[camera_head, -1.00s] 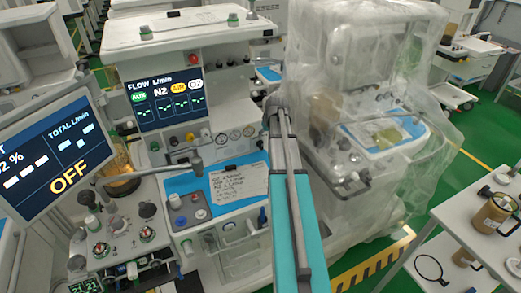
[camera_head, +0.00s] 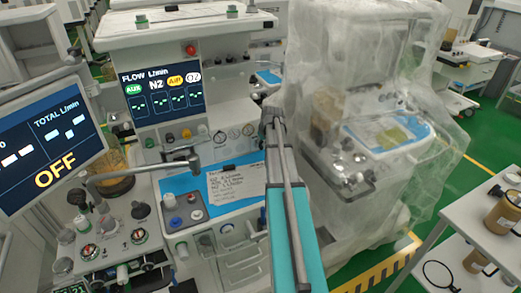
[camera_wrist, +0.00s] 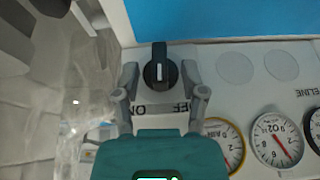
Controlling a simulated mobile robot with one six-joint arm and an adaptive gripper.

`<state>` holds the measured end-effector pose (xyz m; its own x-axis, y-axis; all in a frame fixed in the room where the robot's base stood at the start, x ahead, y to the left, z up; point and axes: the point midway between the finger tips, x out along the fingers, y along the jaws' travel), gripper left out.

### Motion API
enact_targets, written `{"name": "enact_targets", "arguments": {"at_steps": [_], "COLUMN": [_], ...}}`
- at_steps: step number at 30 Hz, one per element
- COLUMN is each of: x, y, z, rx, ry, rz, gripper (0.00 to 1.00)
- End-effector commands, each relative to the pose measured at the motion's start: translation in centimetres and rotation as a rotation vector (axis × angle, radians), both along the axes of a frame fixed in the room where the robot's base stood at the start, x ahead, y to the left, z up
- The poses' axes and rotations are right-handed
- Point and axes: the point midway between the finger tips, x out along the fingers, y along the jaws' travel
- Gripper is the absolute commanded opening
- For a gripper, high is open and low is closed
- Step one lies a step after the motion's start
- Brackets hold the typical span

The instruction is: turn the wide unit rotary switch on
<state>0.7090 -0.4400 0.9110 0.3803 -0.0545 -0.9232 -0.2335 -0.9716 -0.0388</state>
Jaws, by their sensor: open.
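The rotary switch (camera_wrist: 160,72) is a black round knob with a raised grip bar and a white mark, on a pale panel in the wrist view. Its bar stands upright in that picture. Upside-down ON and OFF lettering (camera_wrist: 160,109) lies just below it, partly hidden by my gripper. My gripper (camera_wrist: 159,70) is open, with one fingertip on each side of the knob and a gap visible on both sides. In the head view my gripper (camera_head: 272,112) is at the right end of the unit's front panel (camera_head: 222,122), and the switch is hidden there.
Round gauges (camera_wrist: 277,138) sit right of the switch in the wrist view. A plastic-covered machine (camera_head: 345,120) stands close on the right. A screen reading OFF (camera_head: 48,150) and a jointed metal tube (camera_head: 145,170) are on the left. A white table (camera_head: 470,245) is at the far right.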

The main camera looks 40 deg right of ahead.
Motion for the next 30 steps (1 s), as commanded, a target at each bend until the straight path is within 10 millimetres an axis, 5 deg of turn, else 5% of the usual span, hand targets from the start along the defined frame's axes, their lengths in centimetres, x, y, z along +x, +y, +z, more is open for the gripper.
{"name": "enact_targets", "arguments": {"at_steps": [19,28,30], "x": [0.53,0.55,0.57], "y": [-0.05,-0.05,-0.06], "z": [-1.23,-1.23,-1.23], "rx": [0.000,0.000,0.000], "ry": [0.000,0.000,-0.001], "rz": [0.000,0.000,0.000], "gripper": [0.54,0.00,0.00]}}
